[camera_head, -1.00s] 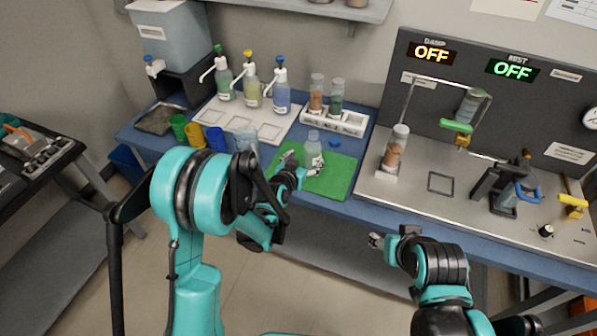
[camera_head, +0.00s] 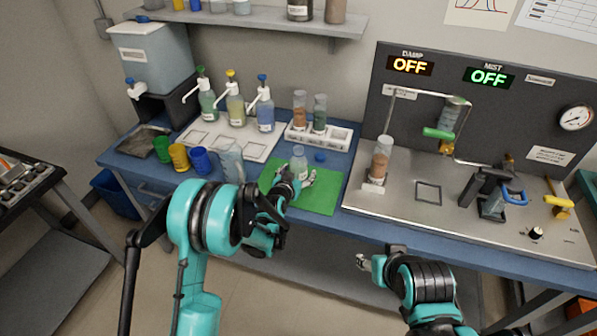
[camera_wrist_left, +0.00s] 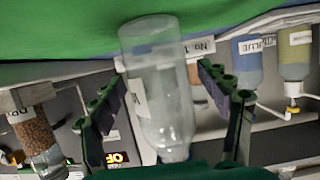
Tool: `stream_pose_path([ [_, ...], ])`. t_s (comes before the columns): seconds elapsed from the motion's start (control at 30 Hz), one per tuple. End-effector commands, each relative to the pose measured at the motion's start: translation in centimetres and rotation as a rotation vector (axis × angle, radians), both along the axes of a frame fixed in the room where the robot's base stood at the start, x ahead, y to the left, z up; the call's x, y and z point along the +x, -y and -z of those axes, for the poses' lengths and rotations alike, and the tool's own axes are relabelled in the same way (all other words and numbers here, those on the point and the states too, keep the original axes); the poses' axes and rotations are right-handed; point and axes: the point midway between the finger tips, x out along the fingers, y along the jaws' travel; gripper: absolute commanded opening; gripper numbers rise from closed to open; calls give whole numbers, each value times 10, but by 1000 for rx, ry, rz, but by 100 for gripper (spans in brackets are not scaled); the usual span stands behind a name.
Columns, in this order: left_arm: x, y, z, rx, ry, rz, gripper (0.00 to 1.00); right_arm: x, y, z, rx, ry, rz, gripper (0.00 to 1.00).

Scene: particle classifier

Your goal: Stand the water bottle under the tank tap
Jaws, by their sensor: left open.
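The water bottle (camera_head: 299,163), clear with a pale label, stands upright on the green mat (camera_head: 318,197). My left gripper (camera_head: 297,181) is open at the bottle, one finger on each side. In the left wrist view the bottle (camera_wrist_left: 160,85) appears upside down between the spread fingers (camera_wrist_left: 165,100), with gaps at both sides. The grey tank (camera_head: 152,55) stands at the back left of the bench. Its white and blue tap (camera_head: 134,88) hangs over a dark tray (camera_head: 142,141). My right gripper (camera_head: 364,262) is in front of the bench, its jaw opening unclear.
Green, yellow and blue cups (camera_head: 180,157) and a clear jug (camera_head: 229,162) stand between mat and tank. Pump bottles (camera_head: 235,105) stand behind them. A vial rack (camera_head: 318,136) and a metal apparatus (camera_head: 430,195) are behind and right.

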Motion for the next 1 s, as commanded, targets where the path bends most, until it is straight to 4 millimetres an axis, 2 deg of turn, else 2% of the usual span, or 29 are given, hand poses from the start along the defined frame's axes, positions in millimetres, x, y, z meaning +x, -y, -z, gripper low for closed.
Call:
stream_pose_path([
  [0.03,0,0,0,0,0,0,76,0,0,0,0,0,0,51],
  [0.23,0,0,0,0,0,0,23,0,0,0,0,0,0,51],
  [0.33,0,0,0,0,0,0,22,0,0,0,0,0,0,51],
  [0.37,0,0,0,0,0,0,17,0,0,0,0,0,0,51],
  [0.67,0,0,-6,0,0,0,17,0,0,-3,0,0,0,51],
  [0.77,0,0,-16,0,0,0,17,0,0,-8,0,0,0,51],
  [0.93,0,0,-47,0,-1,0,17,0,0,-23,0,0,0,51],
  [1.0,-9,16,-53,3,-1,6,17,0,0,-27,0,0,0,51],
])
